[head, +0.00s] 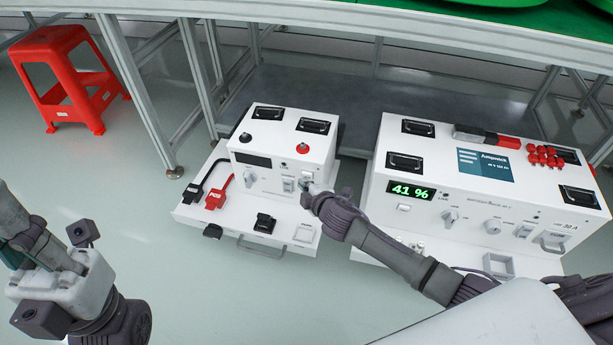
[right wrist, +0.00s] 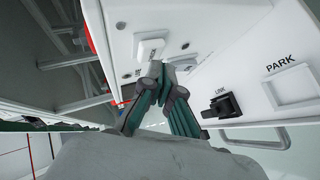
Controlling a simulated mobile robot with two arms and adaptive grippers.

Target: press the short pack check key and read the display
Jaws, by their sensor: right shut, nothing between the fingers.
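The smaller white unit (head: 270,153) stands on a white base, and its front display (head: 252,160) is dark with no figures I can read. My right gripper (head: 308,192) is shut and empty at the right side of this front panel. In the right wrist view its fingertips (right wrist: 168,75) are at a pale key (right wrist: 184,62); I cannot tell whether they touch it. Another pale raised key (right wrist: 150,46) is beside it. Labels are too small or hidden to tell which is the short pack check key. My left arm is at the left edge; its finger state is unclear.
Red and black connectors (head: 219,192) lie on the small unit's base. A black LINK plug (right wrist: 222,106) and a PARK frame (right wrist: 292,86) are below the panel. A red stool (head: 68,80) is back left.

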